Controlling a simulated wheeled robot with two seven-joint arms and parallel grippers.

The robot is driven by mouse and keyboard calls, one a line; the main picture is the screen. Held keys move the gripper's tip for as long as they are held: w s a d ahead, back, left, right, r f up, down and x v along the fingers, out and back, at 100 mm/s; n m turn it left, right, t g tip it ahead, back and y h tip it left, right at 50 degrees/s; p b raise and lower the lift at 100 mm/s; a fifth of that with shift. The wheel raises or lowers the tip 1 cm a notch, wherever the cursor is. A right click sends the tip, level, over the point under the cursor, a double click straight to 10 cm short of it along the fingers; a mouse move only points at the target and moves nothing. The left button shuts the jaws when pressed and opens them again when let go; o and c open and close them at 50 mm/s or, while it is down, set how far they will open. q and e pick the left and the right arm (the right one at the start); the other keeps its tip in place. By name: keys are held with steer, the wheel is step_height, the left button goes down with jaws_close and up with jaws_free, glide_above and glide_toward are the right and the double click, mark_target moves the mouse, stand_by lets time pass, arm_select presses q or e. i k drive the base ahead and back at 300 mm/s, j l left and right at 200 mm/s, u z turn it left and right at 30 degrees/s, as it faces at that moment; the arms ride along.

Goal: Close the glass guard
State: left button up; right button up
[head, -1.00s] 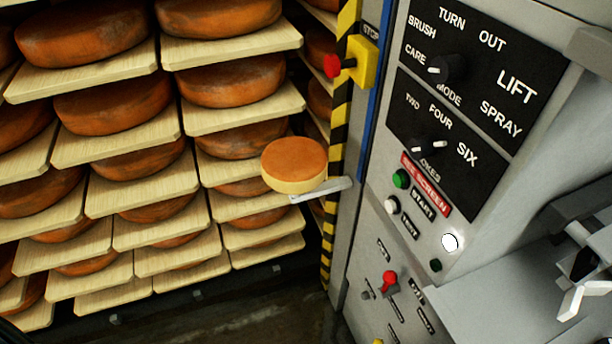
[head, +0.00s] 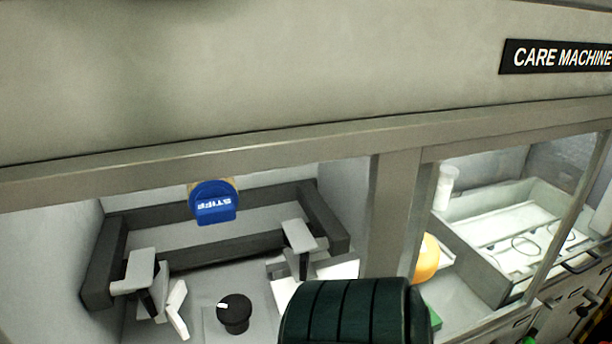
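The care machine's front (head: 250,100) fills the head view. A pale frame bar (head: 100,170) runs across it, with a post (head: 393,215) dividing a left and a right bay. The glass guard cannot be told apart clearly; I cannot see whether a clear pane covers either bay. A blue labelled piece (head: 214,205) is at the top of the left bay, in front of a dark bracket frame (head: 95,270). Neither gripper shows in the head view.
A dark green ribbed object (head: 350,312) covers the bottom middle. A black knob (head: 234,314) is in the left bay. In the right bay are a white tray (head: 480,215), a white container (head: 446,186) and an orange-yellow round thing (head: 428,258). A CARE MACHINE sign (head: 560,57) is at upper right.

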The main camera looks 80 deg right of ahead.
mark_target(393, 175)
steer(key=k+z, duration=0.1)
steer(key=z, duration=3.25)
steer(key=k+l+u, duration=0.2)
steer(key=l, duration=0.35)
steer(key=k+l+u, duration=0.15)
steer(key=k+l, duration=0.15)
steer(key=l, duration=0.2)
steer(key=k+l+u, duration=0.2)
steer(key=l, duration=0.25)
steer(key=k+l+u, duration=0.2)
steer(key=k+l, duration=0.2)
